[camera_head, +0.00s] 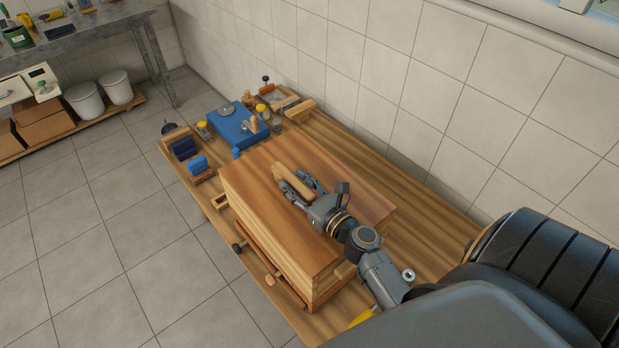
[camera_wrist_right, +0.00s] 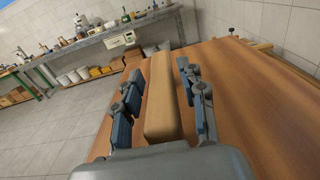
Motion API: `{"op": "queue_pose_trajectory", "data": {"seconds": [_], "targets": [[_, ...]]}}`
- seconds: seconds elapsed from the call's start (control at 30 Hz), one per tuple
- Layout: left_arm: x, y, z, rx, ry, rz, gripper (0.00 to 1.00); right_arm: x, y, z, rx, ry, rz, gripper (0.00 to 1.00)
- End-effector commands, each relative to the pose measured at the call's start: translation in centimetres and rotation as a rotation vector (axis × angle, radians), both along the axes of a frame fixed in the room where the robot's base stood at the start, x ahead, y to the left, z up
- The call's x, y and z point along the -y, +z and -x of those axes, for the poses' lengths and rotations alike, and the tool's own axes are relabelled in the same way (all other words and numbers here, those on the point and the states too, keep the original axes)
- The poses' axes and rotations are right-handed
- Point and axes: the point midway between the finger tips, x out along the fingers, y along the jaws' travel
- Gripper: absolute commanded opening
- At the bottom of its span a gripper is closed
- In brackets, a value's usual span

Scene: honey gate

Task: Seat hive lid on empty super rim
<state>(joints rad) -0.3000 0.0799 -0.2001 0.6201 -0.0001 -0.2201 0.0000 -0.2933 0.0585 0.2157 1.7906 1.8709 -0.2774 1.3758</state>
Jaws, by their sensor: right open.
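The hive lid (camera_head: 345,204) is a flat wooden panel on top of the wooden box, the super (camera_head: 268,245). From the head view it appears to lie flat on the box; whether it is flush along every edge I cannot tell. A raised wooden handle bar (camera_head: 291,183) runs along the lid's top. My right gripper (camera_head: 300,191) is at the bar with its fingers open. In the right wrist view the bar (camera_wrist_right: 161,95) stands between the two open fingers (camera_wrist_right: 160,112), with gaps on both sides. My left gripper is not in view.
The box stands on a wooden bench (camera_head: 420,221) against a tiled wall. A grey workbench (camera_head: 90,28) stands at the far left. The floor on the left is clear.

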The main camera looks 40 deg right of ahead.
Motion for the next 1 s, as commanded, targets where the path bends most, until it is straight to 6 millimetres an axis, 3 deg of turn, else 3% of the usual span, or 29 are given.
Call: {"op": "queue_pose_trajectory", "data": {"seconds": [1.0], "targets": [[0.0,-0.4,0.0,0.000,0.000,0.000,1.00,0.2,0.0,2.2,0.000,0.000,0.000,0.41]]}}
